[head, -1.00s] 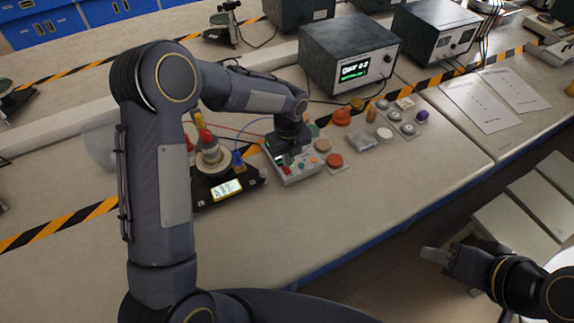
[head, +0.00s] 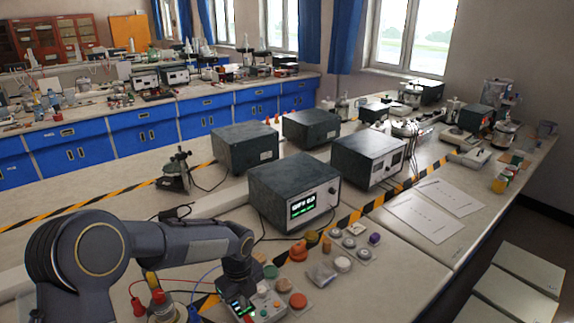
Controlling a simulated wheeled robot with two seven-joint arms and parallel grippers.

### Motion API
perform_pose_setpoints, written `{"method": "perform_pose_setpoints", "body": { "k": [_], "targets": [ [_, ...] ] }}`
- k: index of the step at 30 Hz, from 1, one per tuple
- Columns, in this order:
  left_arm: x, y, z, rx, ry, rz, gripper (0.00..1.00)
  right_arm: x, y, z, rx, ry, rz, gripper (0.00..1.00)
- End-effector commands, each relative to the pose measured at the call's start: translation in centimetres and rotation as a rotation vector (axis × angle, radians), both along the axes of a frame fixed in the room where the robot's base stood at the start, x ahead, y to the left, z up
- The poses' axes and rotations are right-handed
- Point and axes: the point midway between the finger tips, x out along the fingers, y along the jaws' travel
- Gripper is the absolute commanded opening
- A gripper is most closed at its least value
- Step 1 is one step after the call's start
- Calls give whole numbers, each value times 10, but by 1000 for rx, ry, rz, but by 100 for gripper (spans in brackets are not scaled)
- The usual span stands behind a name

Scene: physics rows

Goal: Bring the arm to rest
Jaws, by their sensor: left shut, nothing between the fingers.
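My left arm (head: 150,243) comes in from the lower left and is bent, with its forearm reaching right. My left gripper (head: 243,302) points down at the small button box (head: 268,303) on the bench. It is shut with nothing in it. Whether the fingertips touch the box cannot be told. My right arm and gripper are out of view.
A dark instrument with a lit display (head: 293,193) stands behind the gripper, with more boxes beyond. Colored round pieces (head: 298,251) lie right of the button box. Wires and a red-topped piece (head: 158,298) are close to the arm. Paper sheets (head: 425,216) lie on bench at right.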

Motion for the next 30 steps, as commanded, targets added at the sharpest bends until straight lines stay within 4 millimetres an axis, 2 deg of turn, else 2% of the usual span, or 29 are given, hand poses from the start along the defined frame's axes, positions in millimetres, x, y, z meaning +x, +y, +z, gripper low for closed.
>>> {"method": "perform_pose_setpoints", "body": {
  "k": [2, 6, 9, 13, 17, 21, 25, 30],
  "targets": [
    [-11, 17, 28, -25, -27, 157, 0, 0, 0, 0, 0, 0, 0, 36],
    [-51, 47, 79, -105, -58, 561, 0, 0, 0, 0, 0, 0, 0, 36],
    [-86, 66, 108, -180, -67, 870, 0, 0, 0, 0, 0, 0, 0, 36],
    [-136, 82, 134, -296, -55, 1268, 0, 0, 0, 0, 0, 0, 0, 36],
    [-185, 89, 149, -433, -15, 1652, 0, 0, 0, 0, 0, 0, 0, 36],
    [-230, 87, 151, -583, 68, 2013, 0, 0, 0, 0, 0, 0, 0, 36],
    [-256, 82, 147, -690, 152, 2241, 0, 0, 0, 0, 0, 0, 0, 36],
    [-269, 77, 143, -754, 216, 2373, 0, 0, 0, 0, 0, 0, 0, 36]
  ]
}}
